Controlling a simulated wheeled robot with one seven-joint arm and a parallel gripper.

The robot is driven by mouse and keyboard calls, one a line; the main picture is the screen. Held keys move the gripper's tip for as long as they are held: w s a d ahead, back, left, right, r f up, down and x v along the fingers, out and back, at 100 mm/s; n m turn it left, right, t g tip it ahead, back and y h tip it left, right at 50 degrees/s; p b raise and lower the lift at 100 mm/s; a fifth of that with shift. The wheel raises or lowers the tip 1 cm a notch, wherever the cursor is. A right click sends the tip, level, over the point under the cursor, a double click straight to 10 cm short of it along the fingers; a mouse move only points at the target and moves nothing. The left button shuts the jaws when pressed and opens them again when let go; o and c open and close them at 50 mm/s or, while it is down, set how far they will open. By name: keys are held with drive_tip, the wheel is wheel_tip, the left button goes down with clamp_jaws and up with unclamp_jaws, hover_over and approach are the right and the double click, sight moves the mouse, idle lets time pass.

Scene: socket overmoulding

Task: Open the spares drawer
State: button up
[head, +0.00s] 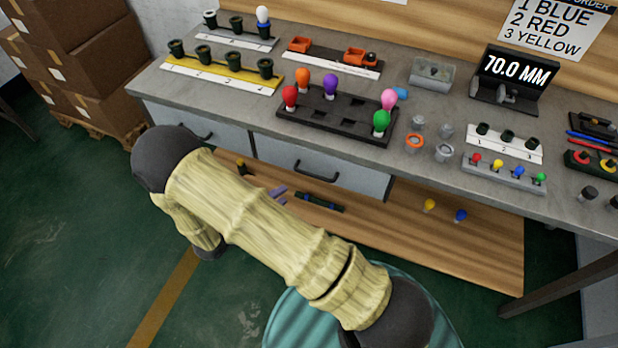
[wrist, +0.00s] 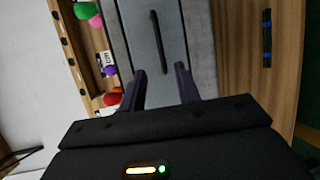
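Two grey drawers sit under the workbench top, and both look shut. No label is readable on them, so I cannot tell which is the spares drawer. The right drawer (head: 345,186) has a dark bar handle (head: 316,170). The left drawer (head: 222,139) has a similar handle, partly hidden by my arm. My gripper (head: 279,193) shows only its fingertips past my arm, low and left of the right drawer's handle. In the wrist view my gripper (wrist: 166,84) is open and empty. A drawer handle (wrist: 160,43) lies ahead of the fingers, apart from them, on a grey front (wrist: 185,35).
Above the drawers, the bench top (head: 235,98) carries a black tray (head: 335,128) with coloured bulbs and a yellow rack (head: 220,74). Below is a wooden shelf (head: 390,235) with a dark blue-marked item (head: 320,202) and two bulbs. Cardboard boxes (head: 85,50) stand at left.

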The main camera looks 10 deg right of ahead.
drive_tip(key=b+x, duration=0.1)
drive_tip(key=x, duration=1.1)
clamp_jaws()
